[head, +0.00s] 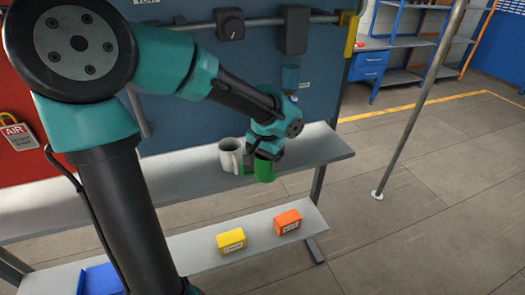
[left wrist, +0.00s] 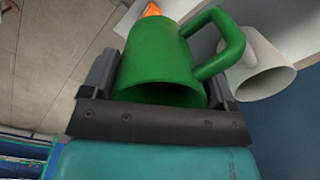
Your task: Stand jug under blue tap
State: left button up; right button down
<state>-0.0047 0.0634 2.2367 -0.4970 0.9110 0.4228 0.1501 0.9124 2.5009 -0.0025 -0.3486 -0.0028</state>
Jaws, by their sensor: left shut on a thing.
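My left gripper (head: 262,157) is shut on a green jug (head: 264,171). In the left wrist view the green jug (left wrist: 160,55) sits between the two fingers (left wrist: 160,85), its handle pointing right and its open mouth facing the camera. In the head view the jug is over the front part of the upper grey shelf; I cannot tell whether it touches it. A blue tap (head: 290,78) hangs from a dark box above and behind my wrist, its lower end partly hidden. A white mug (head: 231,155) stands on the shelf just left of the green jug. My right gripper is not in view.
The upper shelf (head: 325,148) is clear to the right of the jug. A yellow box (head: 231,240) and an orange box (head: 287,222) stand on the lower shelf, with a blue bin (head: 100,281) at its left. A grey pole (head: 415,110) stands at the right.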

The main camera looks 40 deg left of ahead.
pick_arm(q)
jog(key=w+a, duration=0.6)
jog(key=shift+w+f, duration=0.4)
jog(key=shift+f, duration=0.05)
jog(key=shift+w+a+f, duration=0.15)
jog(key=shift+w+f, duration=0.05)
jog(key=shift+f, duration=0.7)
jog(key=shift+w+a+f, duration=0.15)
jog(key=shift+f, duration=0.75)
jog(key=shift+f, duration=0.15)
jog(key=o, duration=0.8)
jog(key=shift+o, duration=0.2)
notch_tip(320, 180, up, 12)
jog(key=shift+d+r, duration=0.2)
jog(key=shift+d, duration=0.05)
